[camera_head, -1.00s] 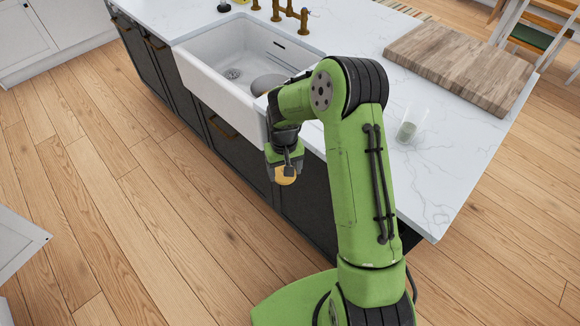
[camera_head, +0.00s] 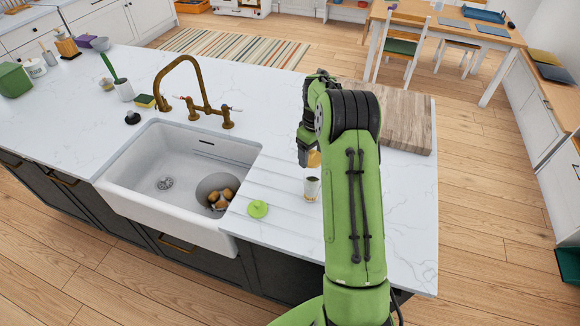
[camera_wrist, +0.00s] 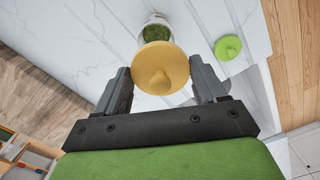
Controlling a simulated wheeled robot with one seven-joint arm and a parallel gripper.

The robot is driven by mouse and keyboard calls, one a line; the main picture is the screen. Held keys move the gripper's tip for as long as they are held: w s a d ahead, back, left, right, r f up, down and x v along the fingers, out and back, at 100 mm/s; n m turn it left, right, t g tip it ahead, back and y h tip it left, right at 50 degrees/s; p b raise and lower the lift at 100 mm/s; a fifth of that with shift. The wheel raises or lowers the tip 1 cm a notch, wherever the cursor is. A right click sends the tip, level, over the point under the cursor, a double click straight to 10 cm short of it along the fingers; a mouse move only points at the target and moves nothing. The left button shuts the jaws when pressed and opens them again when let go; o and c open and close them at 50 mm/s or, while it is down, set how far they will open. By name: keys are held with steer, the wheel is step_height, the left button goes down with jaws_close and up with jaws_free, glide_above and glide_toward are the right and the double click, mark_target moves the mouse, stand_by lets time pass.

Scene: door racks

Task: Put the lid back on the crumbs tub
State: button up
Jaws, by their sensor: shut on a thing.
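My gripper (camera_head: 309,150) is shut on a yellow-orange lid (camera_wrist: 160,68) with a round knob, which lies between the two fingers in the wrist view. The lid also shows under the gripper in the head view (camera_head: 314,159). A small clear tub (camera_head: 312,188) stands upright on the white worktop, just below the lid, with a small gap visible between them. In the wrist view the tub (camera_wrist: 155,29) shows beyond the lid, with green contents; the lid hides part of it. A green lid (camera_head: 258,209) lies on the worktop left of the tub.
A white sink (camera_head: 125,178) with a round bowl (camera_head: 204,187) of brown pieces lies to the left. A brass tap (camera_head: 205,90) stands behind it. A wooden board (camera_head: 408,120) lies behind my arm. The worktop around the green lid is clear.

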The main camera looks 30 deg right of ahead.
steer(key=shift+w+d+r, duration=0.15)
steer(key=shift+w+d, duration=0.05)
steer(key=shift+d, duration=0.2)
steer(key=shift+s+b, duration=0.4)
steer(key=shift+s, duration=0.25)
steer(key=shift+s+f+b, duration=0.2)
steer(key=shift+f+b, duration=0.1)
steer(key=shift+f, duration=0.15)
steer(key=f+b, duration=0.2)
steer(key=f, duration=0.1)
steer(key=f+b, duration=0.1)
steer(key=shift+w+f, duration=0.15)
steer(key=shift+w, duration=0.25)
steer(key=shift+f, duration=0.45)
steer(key=shift+s+f, duration=0.1)
steer(key=shift+s, duration=0.05)
steer(key=o, duration=1.1)
